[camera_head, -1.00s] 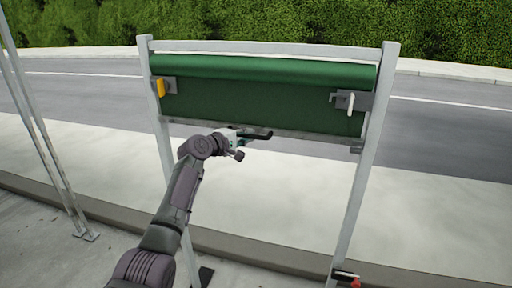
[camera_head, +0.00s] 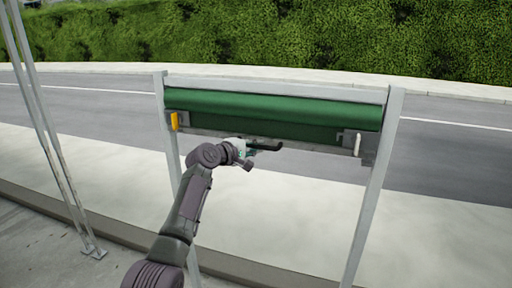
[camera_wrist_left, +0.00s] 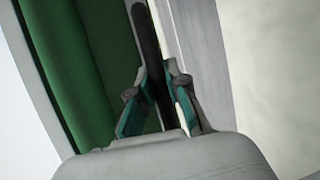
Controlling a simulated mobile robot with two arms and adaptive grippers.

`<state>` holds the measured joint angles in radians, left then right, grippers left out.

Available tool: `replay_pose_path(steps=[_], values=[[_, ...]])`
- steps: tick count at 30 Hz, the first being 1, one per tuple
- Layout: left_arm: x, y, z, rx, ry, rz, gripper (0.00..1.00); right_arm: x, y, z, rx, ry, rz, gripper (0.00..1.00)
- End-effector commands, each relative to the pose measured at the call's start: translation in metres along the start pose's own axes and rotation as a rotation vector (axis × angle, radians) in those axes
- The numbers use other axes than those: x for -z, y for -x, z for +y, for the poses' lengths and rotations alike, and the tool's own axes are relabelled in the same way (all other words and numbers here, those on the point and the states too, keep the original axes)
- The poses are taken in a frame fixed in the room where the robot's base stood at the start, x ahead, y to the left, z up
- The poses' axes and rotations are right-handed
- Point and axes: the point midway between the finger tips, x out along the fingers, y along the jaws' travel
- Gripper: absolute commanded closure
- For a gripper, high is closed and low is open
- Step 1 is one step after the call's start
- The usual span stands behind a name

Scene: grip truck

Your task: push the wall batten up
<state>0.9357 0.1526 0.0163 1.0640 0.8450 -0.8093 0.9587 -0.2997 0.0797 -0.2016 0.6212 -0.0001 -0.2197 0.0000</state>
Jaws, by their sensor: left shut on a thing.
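The wall batten (camera_head: 315,149) is a grey bar along the lower edge of a green sheet (camera_head: 300,131) in a pale frame. A dark handle (camera_head: 268,147) sticks out at its middle. It also shows as a dark bar in the left wrist view (camera_wrist_left: 147,40). My left gripper (camera_head: 248,150) is at this handle. In the left wrist view its two fingers (camera_wrist_left: 159,95) are shut on the handle from both sides. My right gripper is not in view.
The green roll (camera_head: 270,108) spans the frame's top. A yellow piece (camera_head: 174,121) is on the left post and a white lever (camera_head: 357,145) on the right post (camera_head: 375,200). Thin poles (camera_head: 45,130) stand at left. Below the batten, the frame is open.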

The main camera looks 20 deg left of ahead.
Motion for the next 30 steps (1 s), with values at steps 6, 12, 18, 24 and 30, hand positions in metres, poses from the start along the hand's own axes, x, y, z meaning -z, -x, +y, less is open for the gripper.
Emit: replay_pose_path(steps=[6, 12, 18, 24, 30], values=[[0.001, 0.002, 0.011, -0.02, -0.003, 0.004, 0.59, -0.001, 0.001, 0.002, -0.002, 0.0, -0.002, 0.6], [0.001, 0.001, 0.007, -0.013, -0.002, 0.003, 0.59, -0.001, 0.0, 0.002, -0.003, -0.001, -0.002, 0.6], [0.001, 0.007, 0.004, -0.01, -0.003, 0.002, 0.59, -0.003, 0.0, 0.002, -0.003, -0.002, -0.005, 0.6], [0.001, 0.036, 0.004, -0.011, -0.005, 0.004, 0.59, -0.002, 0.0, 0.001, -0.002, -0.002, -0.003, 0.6], [0.001, 0.079, 0.004, -0.011, -0.006, 0.005, 0.59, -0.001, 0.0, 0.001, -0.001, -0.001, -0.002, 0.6]])
